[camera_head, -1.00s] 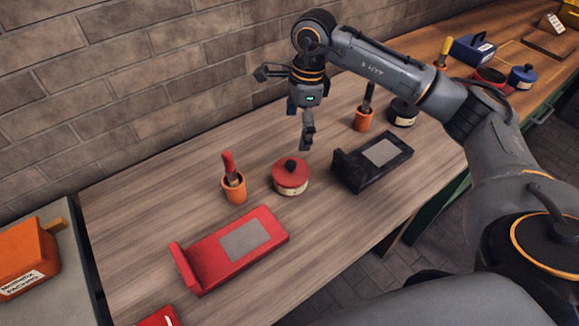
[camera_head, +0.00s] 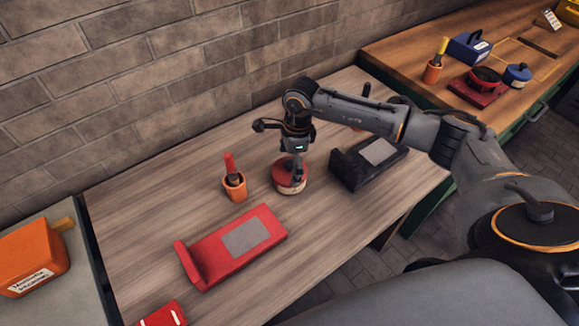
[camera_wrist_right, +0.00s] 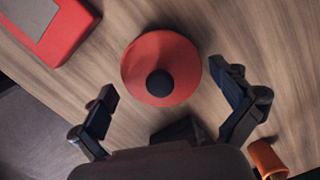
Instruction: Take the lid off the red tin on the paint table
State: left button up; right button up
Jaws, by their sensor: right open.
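The red tin (camera_head: 291,187) stands upright on the wooden paint table (camera_head: 170,215), its pale label facing the front. Its red lid (camera_wrist_right: 140,62) with a round black knob (camera_wrist_right: 159,83) is on it. My right gripper (camera_head: 297,178) is just above the tin, pointing down, and overlaps the knob in the head view. In the right wrist view my right gripper (camera_wrist_right: 168,97) is open, its fingers apart on either side and a little below the knob, with nothing between them held. My left gripper is not in view.
An orange pot with a red-handled brush (camera_head: 235,187) stands left of the tin. A red stand with a grey panel (camera_head: 235,250) lies in front, and a black one (camera_head: 370,165) lies right. A brick wall (camera_head: 120,90) runs behind. Bare tabletop lies farther left.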

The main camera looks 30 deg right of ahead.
jog(key=c, duration=0.9)
jog(key=shift+s+r, duration=0.1)
jog(key=shift+s, duration=0.2)
jog(key=c, duration=1.1)
grip_shut()
